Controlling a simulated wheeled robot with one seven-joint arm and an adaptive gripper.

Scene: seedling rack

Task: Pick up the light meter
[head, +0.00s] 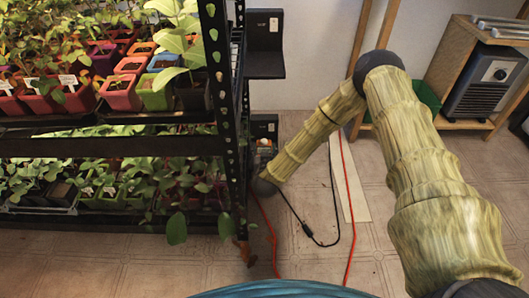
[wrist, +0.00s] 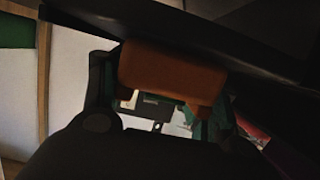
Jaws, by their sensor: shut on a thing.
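In the wrist view a rounded orange-brown block, which looks like the light meter (wrist: 172,66), sits across my gripper (wrist: 165,78). The dark fingers stand on either side of it and are shut on it. The picture is dark, so its face and any display cannot be made out. In the head view my arm reaches down to the right end of the seedling rack.
The black rack (head: 212,90) holds several potted seedlings (head: 122,92). A black side shelf (head: 265,65) juts from its right end. A red cable (head: 347,205) and a black cable (head: 333,215) lie on the tiled floor. A heater (head: 484,82) stands in a wooden shelf at right.

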